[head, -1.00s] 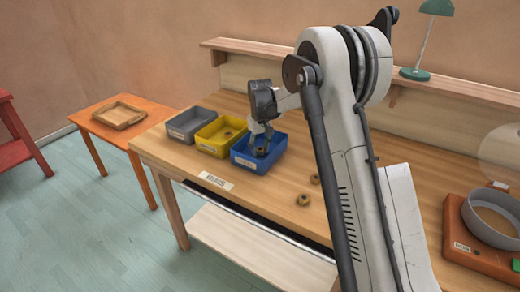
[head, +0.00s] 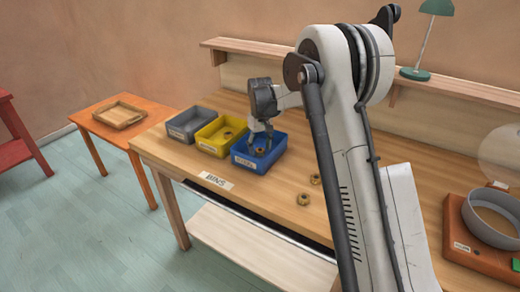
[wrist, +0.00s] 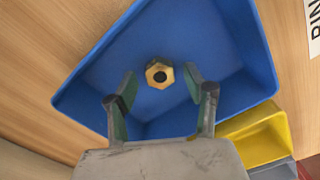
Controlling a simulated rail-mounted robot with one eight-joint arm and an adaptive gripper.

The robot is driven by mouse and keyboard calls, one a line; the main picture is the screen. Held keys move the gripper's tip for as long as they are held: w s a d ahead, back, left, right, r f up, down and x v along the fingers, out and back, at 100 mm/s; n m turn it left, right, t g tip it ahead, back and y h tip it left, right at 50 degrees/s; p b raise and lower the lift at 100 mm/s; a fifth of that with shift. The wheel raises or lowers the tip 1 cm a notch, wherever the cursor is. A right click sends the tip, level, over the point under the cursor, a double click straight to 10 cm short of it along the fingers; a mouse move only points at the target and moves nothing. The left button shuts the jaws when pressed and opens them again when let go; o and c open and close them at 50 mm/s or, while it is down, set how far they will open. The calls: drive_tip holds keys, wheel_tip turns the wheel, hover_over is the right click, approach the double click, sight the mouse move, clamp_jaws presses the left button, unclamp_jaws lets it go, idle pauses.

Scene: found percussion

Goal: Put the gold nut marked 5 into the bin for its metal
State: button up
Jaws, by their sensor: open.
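My gripper (head: 260,144) is open and empty above the blue bin (head: 241,163). In the wrist view a gold nut (wrist: 151,68) lies on the floor of the blue bin (wrist: 100,68), just beyond and between the parted fingertips (wrist: 160,84). That nut also shows in the head view (head: 259,150). Another gold nut (head: 227,136) lies in the yellow bin (head: 207,147). Two more gold nuts, a farther one (head: 315,179) and a nearer one (head: 303,199), lie on the bench. I cannot read a number on any nut.
A grey bin (head: 178,133) stands left of the yellow bin, all in a row. A "BINS" label (head: 216,181) lies at the bench's front edge. An orange box with a round grey dish (head: 490,221) stands at the right. A shelf with a green lamp (head: 436,8) runs behind.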

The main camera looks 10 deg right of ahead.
sight(260, 150)
wheel_tip(260, 150, up, 11)
drive_tip(key=s+r+m+t, duration=0.1)
drive_tip(key=s+r+t, duration=0.1)
drive_tip(key=s+r, duration=0.6)
drive_tip(key=s+r+t, duration=0.1)
drive_tip(key=s+r, duration=0.4)
drive_tip(key=s, duration=0.7)
drive_tip(key=s+f+m+t, duration=0.1)
drive_tip(key=s+f+t, duration=0.1)
drive_tip(key=s, duration=0.9)
drive_tip(key=s+f+m+t, duration=0.1)
drive_tip(key=s+f, duration=0.3)
drive_tip(key=s, duration=0.8)
drive_tip(key=shift+s+f+t, duration=0.2)
drive_tip(key=shift+s+t, duration=0.05)
drive_tip(key=shift+t, duration=0.35)
wheel_tip(260, 150, down, 20)
drive_tip(key=b, duration=2)
drive_tip(key=shift+f, duration=0.25)
